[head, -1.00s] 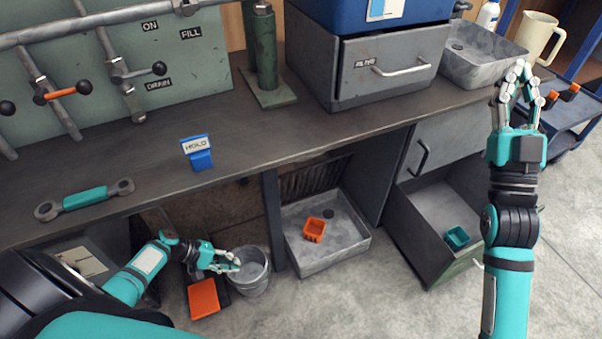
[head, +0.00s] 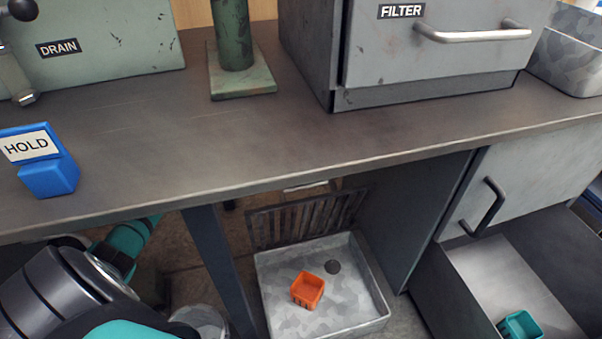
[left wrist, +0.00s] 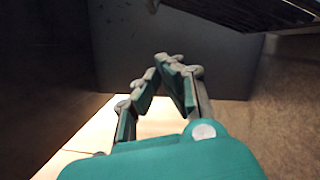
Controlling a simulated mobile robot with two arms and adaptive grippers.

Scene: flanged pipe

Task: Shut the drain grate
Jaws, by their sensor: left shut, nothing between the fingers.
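The drain grate (head: 305,218), a dark slatted panel, stands raised at the back edge of a grey metal basin (head: 285,319) under the bench. In the left wrist view, dark slats that look like the grate (left wrist: 268,10) cross the top right. My left gripper (left wrist: 163,62) is shut and empty there, below and left of the slats and apart from them. In the head view my left arm reaches under the bench and its gripper is hidden. My right gripper is out of view.
The bench edge (head: 300,178) overhangs the basin. A bench leg (head: 220,265) stands left of it, and a bucket (head: 202,320) is partly visible beyond. An open drawer (head: 510,285) with a teal basket (head: 520,325) is at the right.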

